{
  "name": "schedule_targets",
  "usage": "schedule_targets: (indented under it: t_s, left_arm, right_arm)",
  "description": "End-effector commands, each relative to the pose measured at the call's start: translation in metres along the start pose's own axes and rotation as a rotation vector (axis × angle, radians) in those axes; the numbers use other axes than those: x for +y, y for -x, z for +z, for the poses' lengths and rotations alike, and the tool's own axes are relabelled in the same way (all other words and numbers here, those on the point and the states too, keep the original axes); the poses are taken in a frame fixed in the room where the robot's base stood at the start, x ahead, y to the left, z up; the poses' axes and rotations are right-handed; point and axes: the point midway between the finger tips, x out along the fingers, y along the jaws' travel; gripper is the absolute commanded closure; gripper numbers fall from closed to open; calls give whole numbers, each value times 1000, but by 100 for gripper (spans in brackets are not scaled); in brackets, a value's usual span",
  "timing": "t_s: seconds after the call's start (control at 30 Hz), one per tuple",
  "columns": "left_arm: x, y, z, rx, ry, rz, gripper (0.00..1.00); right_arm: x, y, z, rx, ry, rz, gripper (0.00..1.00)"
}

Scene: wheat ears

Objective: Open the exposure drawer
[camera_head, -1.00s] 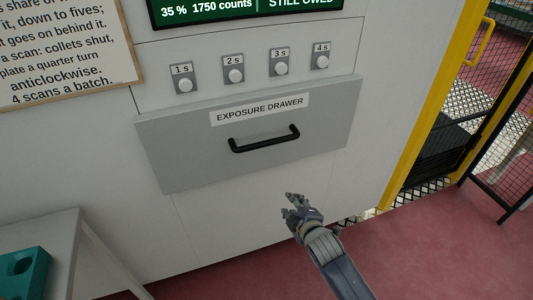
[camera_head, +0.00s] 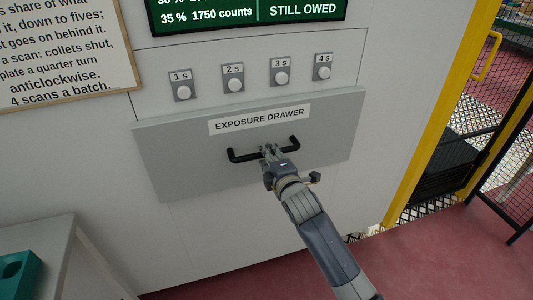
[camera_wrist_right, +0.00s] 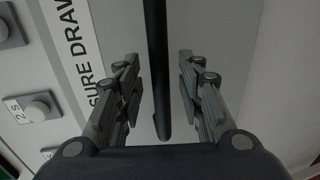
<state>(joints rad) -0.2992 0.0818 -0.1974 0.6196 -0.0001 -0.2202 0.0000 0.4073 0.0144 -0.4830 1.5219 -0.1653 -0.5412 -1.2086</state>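The exposure drawer (camera_head: 185,165) is a wide grey front panel on the white cabinet, with a white "EXPOSURE DRAWER" label. Its front looks flush or nearly flush with the cabinet. A black bar handle (camera_head: 238,157) sits across its middle. My right gripper (camera_head: 270,150) is at the middle of the handle and hides part of it. In the right wrist view the handle bar (camera_wrist_right: 156,50) runs between the two fingers of the right gripper (camera_wrist_right: 158,68). The fingers are open, with a gap on each side of the bar. My left gripper is not in view.
Several round buttons (camera_head: 235,85) marked in seconds sit above the drawer, under a green display (camera_head: 240,12). A grey table (camera_head: 90,262) with a teal block (camera_head: 18,278) stands at lower left. A yellow-framed mesh gate (camera_head: 420,165) is at right.

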Motion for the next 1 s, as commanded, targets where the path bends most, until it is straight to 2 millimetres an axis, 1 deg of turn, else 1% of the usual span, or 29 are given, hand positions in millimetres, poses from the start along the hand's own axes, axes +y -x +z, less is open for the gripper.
schedule_targets:
  t_s: [0.03, 0.2, 0.37, 0.6, 0.67, 0.7, 0.77, 1.0]
  left_arm:
    - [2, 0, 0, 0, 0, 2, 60]
    - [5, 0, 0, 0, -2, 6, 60]
    - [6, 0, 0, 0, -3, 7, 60]
    - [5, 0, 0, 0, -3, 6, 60]
    - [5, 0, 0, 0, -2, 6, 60]
    - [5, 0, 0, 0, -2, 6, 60]
    - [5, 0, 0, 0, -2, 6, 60]
    - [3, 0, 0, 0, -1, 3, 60]
  right_arm:
    - [0, -6, 0, -1, -1, 0, 65]
    - [0, -19, 0, 0, -1, 0, 65]
    - [0, -23, 0, 0, -1, 0, 65]
    - [0, -24, 0, 0, -1, 0, 65]
    - [0, -23, 0, 0, -1, 0, 78]
    - [0, -23, 0, 0, -1, 0, 88]
    - [0, -23, 0, 0, -1, 0, 100]
    - [0, -23, 0, 0, -1, -1, 100]
